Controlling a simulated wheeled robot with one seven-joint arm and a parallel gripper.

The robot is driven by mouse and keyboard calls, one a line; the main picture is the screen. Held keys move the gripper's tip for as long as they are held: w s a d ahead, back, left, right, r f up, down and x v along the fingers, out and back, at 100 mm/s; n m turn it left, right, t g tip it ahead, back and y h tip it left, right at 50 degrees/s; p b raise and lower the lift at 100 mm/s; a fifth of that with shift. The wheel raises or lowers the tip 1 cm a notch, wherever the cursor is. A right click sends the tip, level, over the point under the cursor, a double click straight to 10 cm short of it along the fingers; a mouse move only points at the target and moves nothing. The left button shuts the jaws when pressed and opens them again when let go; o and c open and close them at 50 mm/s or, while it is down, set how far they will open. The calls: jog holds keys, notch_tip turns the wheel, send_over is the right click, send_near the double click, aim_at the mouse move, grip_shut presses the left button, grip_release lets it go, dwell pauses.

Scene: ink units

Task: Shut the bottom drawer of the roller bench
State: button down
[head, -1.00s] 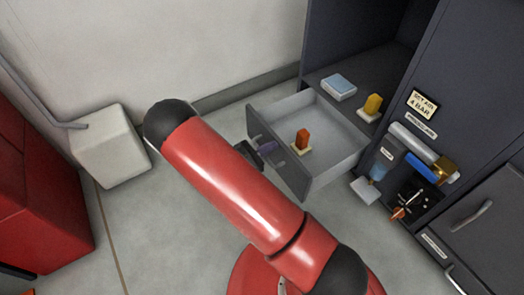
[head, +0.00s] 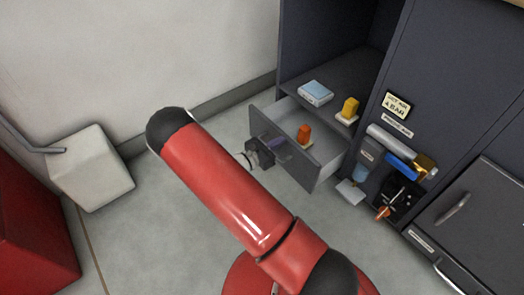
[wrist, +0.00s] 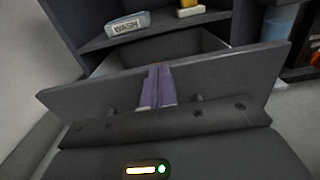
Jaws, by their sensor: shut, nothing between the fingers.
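The bottom drawer (head: 299,163) of the dark roller bench (head: 335,62) is partly open, with its grey front panel standing out from the bench. An orange block (head: 304,133) on a pale base is inside. My gripper (head: 275,147) is at the outer face of the drawer front, with its fingers shut and empty. In the wrist view the purple fingers (wrist: 157,84) reach up against the drawer front (wrist: 226,78), near its handle, which they partly hide. I cannot tell whether they touch it.
A box marked WASH (head: 315,93) and a yellow block (head: 349,109) sit on the shelf above the drawer. A panel with a cup and tools (head: 400,192) is right of the drawer. A pale block (head: 91,169) and a red cabinet (head: 32,232) stand left. Floor between is clear.

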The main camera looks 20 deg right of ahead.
jog(key=x, duration=1.4)
jog(key=shift+d, duration=0.25)
jog(key=shift+w+d+r, duration=0.1)
jog(key=shift+w+d, duration=0.05)
jog(key=shift+w, duration=0.05)
